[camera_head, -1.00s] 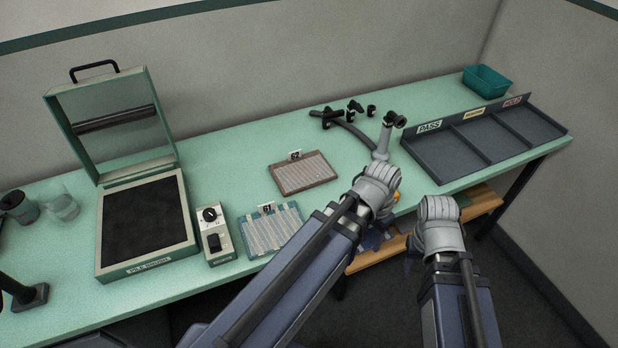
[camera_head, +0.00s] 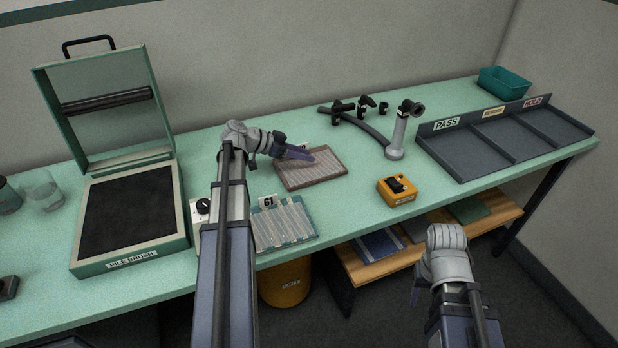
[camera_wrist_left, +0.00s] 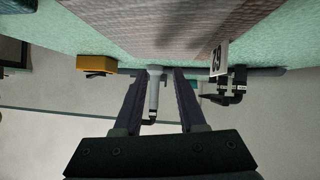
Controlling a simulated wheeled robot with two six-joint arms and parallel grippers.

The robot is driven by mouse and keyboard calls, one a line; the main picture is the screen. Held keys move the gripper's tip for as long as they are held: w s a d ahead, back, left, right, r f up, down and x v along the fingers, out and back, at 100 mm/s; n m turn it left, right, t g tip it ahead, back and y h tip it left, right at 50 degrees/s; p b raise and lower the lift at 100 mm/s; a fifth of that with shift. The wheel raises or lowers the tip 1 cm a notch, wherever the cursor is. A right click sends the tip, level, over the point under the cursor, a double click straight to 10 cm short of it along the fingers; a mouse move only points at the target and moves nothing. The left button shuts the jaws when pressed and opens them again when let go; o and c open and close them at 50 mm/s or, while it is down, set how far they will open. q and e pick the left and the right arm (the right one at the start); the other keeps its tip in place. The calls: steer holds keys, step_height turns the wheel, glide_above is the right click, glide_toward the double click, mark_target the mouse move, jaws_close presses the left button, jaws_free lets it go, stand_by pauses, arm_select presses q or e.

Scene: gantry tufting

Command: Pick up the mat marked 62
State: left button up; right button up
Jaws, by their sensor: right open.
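The mat marked 62 (camera_head: 318,172) is a brownish-red ribbed mat lying flat on the green bench. Its tag is mostly hidden behind my left gripper in the head view, but the white 62 tag (camera_wrist_left: 219,58) shows at the mat's edge in the left wrist view. My left gripper (camera_head: 307,155) is over the mat's far left part, its fingers pointing right. In the left wrist view the left fingers (camera_wrist_left: 160,77) are apart with nothing between them. My right gripper (camera_head: 417,292) is low at the front, off the bench, open.
A blue-grey mat marked 61 (camera_head: 285,226) lies nearer the front edge. A pile brush box (camera_head: 182,215) stands open at left. An orange device (camera_head: 396,191), a grey stand (camera_head: 396,150) and a sorting tray (camera_head: 455,170) are to the right. Bench is clear just right of the mat.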

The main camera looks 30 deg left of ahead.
mark_target(301, 145)
arm_select(q)
steer(key=a+t, duration=0.1)
steer(key=a, duration=0.4)
steer(key=a+r+t+b, duration=0.1)
steer(key=a, duration=0.2)
steer(key=shift+s+t, duration=0.15)
steer(key=shift+t, duration=0.15)
steer(key=shift+b+x, duration=0.4)
steer(key=shift+x, duration=0.55)
steer(key=shift+a+b+x, duration=0.15)
steer(key=shift+b+x, duration=0.45)
steer(key=shift+x, duration=0.95)
steer(key=shift+a+b+x, duration=0.15)
steer(key=shift+b+x, duration=0.45)
steer(key=shift+x, duration=0.9)
steer(key=shift+f, duration=0.2)
arm_select(e)
step_height(301, 145, down, 5)
steer(key=shift+f, duration=0.1)
arm_select(q)
jaws_close()
